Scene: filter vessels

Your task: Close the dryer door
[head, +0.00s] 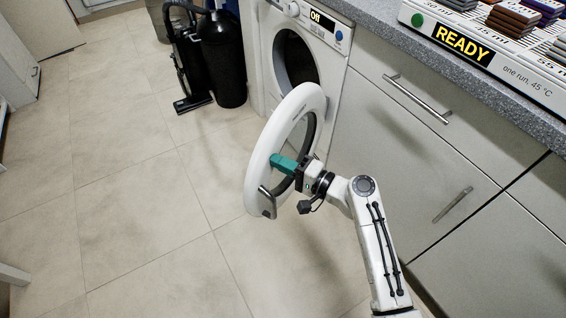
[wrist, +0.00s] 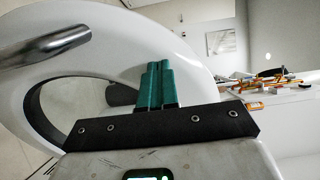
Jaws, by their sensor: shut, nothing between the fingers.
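The white dryer (head: 322,50) stands under the counter, its display reading "Off". Its round door (head: 312,97) is swung open, a thick white ring standing out from the front with a dark opening behind it. A metal handle (head: 268,203) is at the door's lower left; it also shows in the wrist view (wrist: 45,47). My gripper (head: 275,162), with teal fingers, is shut and empty at the door ring, level with its middle. In the wrist view the fingers (wrist: 158,84) point at the white ring; whether they touch it I cannot tell.
A grey counter (head: 385,30) with a device labelled "READY" (head: 463,44) runs along the right, above white cabinets with bar handles (head: 415,98). A black vacuum cleaner (head: 187,60) and black bin (head: 224,60) stand left of the dryer. The tiled floor at left is clear.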

